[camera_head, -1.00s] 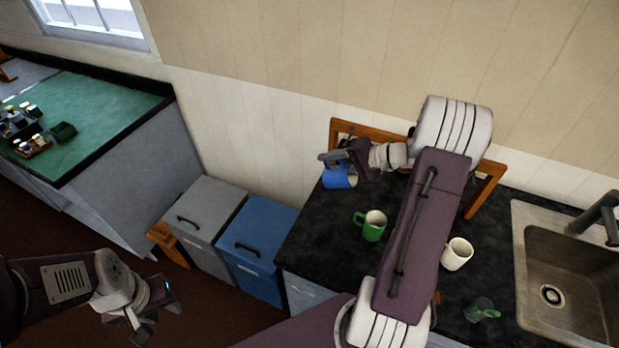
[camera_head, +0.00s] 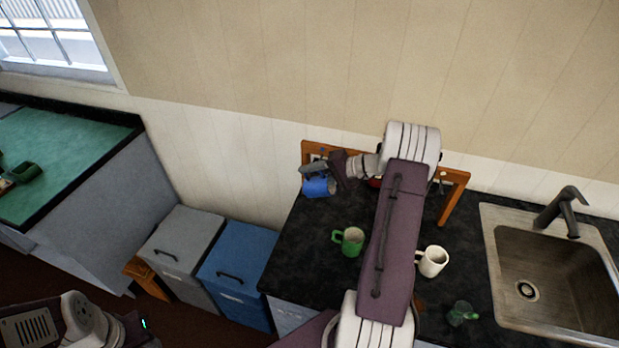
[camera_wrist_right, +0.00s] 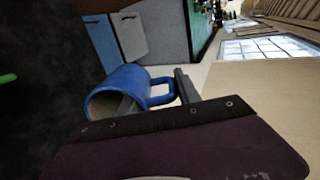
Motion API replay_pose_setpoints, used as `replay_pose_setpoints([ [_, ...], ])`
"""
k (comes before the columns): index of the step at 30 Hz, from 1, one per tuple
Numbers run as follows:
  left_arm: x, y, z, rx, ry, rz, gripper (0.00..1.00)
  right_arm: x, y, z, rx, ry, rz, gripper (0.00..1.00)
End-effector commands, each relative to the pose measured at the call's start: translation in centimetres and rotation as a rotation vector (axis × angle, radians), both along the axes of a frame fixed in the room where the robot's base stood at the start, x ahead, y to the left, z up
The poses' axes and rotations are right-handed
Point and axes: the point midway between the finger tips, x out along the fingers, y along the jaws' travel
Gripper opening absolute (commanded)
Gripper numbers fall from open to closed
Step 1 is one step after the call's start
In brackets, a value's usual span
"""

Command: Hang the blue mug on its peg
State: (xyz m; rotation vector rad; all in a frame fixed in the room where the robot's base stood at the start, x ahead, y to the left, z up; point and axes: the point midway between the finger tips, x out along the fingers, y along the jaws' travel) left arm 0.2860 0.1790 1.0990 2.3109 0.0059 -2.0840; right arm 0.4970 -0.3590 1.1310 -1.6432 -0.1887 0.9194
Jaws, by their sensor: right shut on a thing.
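The blue mug (camera_head: 319,188) is held at the left end of the wooden frame (camera_head: 457,184), in front of its left upper part. My right gripper (camera_head: 310,170) is shut on the mug's handle side. In the right wrist view the blue mug (camera_wrist_right: 118,92) lies sideways in the picture, with its handle beside a dark finger (camera_wrist_right: 187,88). The peg is not clearly visible; my arm hides much of the frame. I cannot tell whether the mug touches the frame. My left gripper (camera_head: 142,330) is at the bottom left, partly cut off, far from the counter.
A green mug (camera_head: 351,241) and a white mug (camera_head: 432,261) stand on the black counter (camera_head: 310,265). A small green item (camera_head: 462,313) lies near the sink (camera_head: 545,265). A red thing (camera_head: 375,183) shows partly behind my arm. Grey (camera_head: 178,250) and blue (camera_head: 240,265) bins stand left.

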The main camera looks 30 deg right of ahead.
Motion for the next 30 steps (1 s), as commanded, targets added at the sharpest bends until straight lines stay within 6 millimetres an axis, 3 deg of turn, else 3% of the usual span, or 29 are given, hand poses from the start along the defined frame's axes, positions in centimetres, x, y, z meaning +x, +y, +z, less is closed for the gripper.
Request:
replay_pose_setpoints([
  [23,0.0,0.0,1.8,0.000,0.000,0.000,0.36,3.7,-4.4,-0.3,-0.003,0.000,-0.002,0.00],
  [30,0.0,0.0,0.6,0.000,0.000,0.000,0.36,4.2,-5.1,-0.9,-0.003,0.001,-0.001,0.00],
])
